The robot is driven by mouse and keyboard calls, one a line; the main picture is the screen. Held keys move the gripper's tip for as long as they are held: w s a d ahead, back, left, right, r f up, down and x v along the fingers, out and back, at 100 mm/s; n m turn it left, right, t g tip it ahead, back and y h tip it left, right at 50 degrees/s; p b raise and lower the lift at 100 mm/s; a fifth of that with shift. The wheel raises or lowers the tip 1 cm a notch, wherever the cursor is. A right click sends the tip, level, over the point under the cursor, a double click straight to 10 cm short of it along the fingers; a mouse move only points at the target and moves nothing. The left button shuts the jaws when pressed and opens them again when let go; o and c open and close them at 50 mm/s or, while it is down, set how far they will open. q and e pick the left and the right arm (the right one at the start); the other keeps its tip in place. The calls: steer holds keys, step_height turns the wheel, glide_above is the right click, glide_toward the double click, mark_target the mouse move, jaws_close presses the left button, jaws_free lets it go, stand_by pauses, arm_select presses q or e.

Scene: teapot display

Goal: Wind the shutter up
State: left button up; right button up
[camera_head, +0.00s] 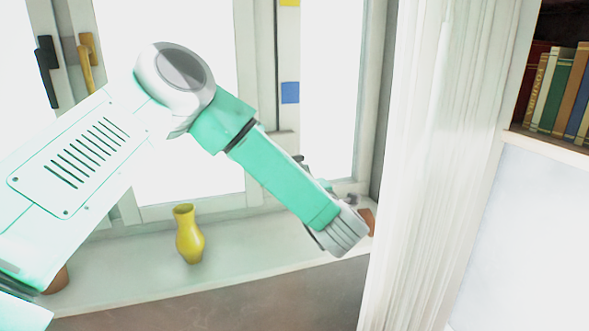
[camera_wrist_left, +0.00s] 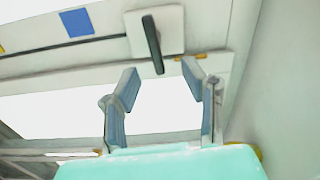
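A dark lever on a white plate (camera_wrist_left: 170,18) shows at the top of the left wrist view. The lever (camera_wrist_left: 152,44) points down toward the gap between my fingers; I cannot tell whether it is the shutter's winder. My left gripper (camera_wrist_left: 161,82) is open, its two blue-grey fingers apart with nothing seen between them. The shutter itself cannot be made out. My right gripper is not in view.
A yellow vase (camera_head: 189,235) stands on the windowsill (camera_head: 120,279). A white curtain (camera_head: 430,160) hangs just right of my wrist. Books (camera_head: 558,90) sit on a shelf at upper right. Window handles (camera_head: 46,70) are at upper left. A blue square (camera_head: 290,92) is on the window frame.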

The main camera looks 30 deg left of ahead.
arm_select(q)
steer(key=w+a+n+p, duration=0.1)
steer(key=w+a+n, duration=0.1)
steer(key=w+a, duration=0.1)
steer(key=w+a+n, duration=0.2)
steer(key=w+a, duration=0.1)
steer(key=a, duration=0.1)
steer(key=w+a+n+p, duration=0.1)
steer(key=w+a+n, duration=0.2)
steer(key=a, duration=0.1)
steer(key=shift+r+p, duration=0.3)
steer(key=shift+s, duration=0.1)
jaws_close()
